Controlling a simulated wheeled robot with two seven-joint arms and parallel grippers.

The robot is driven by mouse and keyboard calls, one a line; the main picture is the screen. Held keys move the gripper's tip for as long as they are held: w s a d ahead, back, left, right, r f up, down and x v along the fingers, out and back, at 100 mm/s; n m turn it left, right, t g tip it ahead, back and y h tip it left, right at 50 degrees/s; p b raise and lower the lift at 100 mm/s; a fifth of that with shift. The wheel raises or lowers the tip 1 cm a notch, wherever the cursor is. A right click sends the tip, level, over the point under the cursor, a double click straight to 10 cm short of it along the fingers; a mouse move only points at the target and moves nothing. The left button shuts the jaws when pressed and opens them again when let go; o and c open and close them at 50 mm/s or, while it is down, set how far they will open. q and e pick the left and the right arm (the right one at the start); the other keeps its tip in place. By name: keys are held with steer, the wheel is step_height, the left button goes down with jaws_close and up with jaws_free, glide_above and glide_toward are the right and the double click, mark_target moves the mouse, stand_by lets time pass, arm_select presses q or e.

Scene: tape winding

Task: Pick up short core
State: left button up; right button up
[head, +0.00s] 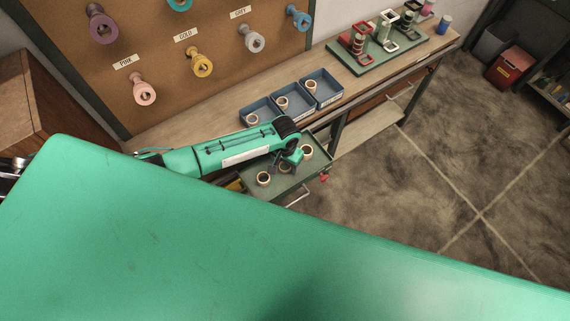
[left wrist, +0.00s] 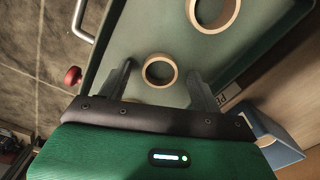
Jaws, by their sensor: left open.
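My left gripper (head: 292,158) is over the green tray (head: 288,188) on the cart. In the left wrist view its two fingers (left wrist: 160,88) are apart. A tan ring-shaped core (left wrist: 160,86) lies on the tray between and just beyond the fingertips, not gripped. A second core (left wrist: 193,20) lies farther off in the tray. In the head view one core (head: 263,185) sits left of the gripper and another (head: 308,157) right of it. The gripper partly covers the tray between them. I cannot tell from size which core is the short one. My right gripper is not in view.
Several blue bins (head: 262,108) with cores stand on the wooden bench (head: 215,107) behind the cart. A blue bin (left wrist: 278,140) is close to the gripper's right in the wrist view. A red knob (left wrist: 72,76) and a metal handle (left wrist: 84,24) edge the cart. Open floor (head: 400,190) lies right.

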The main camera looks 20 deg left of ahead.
arm_select(q)
steer(key=shift+f, duration=0.2)
steer(key=c, duration=1.1)
steer(key=shift+o, duration=0.2)
steer(key=shift+r, duration=0.1)
